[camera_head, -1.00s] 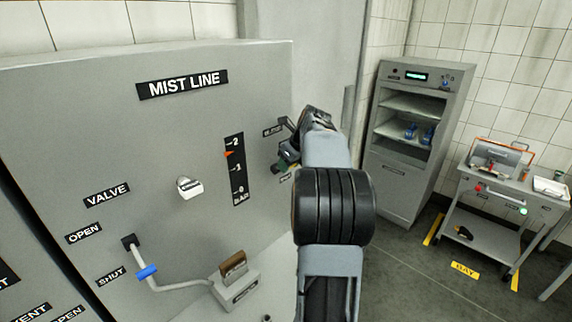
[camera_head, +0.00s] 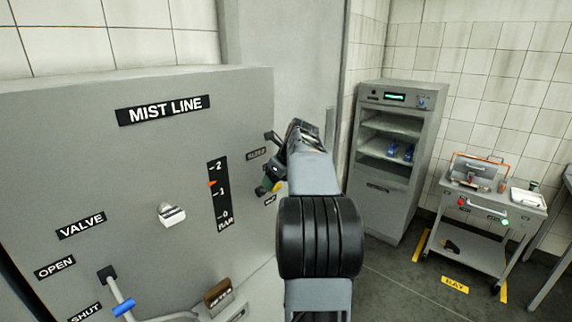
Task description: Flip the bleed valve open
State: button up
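The bleed valve sits at the right edge of the grey MIST LINE panel (camera_head: 110,165), beside a small label (camera_head: 257,153) that seems to read BLEED. A small yellow and green part (camera_head: 277,187) shows there, above another small label (camera_head: 270,200). Most of the valve is hidden behind my gripper, so I cannot tell its position. My gripper (camera_head: 271,156) is at the panel's right edge, its two dark fingers apart, one above the other. I see nothing held between them, and cannot tell whether they touch the valve.
The panel carries a gauge (camera_head: 219,195) with an orange pointer, a white knob (camera_head: 172,215), a blue-banded lever (camera_head: 123,306) and a brown-handled part (camera_head: 218,293). A grey cabinet (camera_head: 385,205) and a cart (camera_head: 470,235) stand at right. Floor between is clear.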

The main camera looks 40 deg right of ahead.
jog(key=v, duration=1)
jog(key=shift+s+r, duration=0.2)
jog(key=shift+r, duration=0.15)
notch_tip(320, 180, down, 8)
jog(key=n+g+h, duration=0.1)
jog(key=n, duration=1)
jog(key=s+a+f+n+b, duration=0.1)
jog(key=s+a+f+n, duration=0.2)
jog(key=a+f+n, duration=0.2)
jog(key=s+a+f+n+b, duration=0.1)
jog(key=s+a+f+n, duration=0.3)
jog(key=a+n, duration=0.7)
jog(key=s+a+f+n+b, duration=0.2)
jog(key=s+a+f+n, duration=0.2)
jog(key=a, duration=1.1)
jog(key=shift+s+f+n, duration=0.2)
jog(key=shift+f+n, duration=0.9)
jog(key=shift+n, duration=0.8)
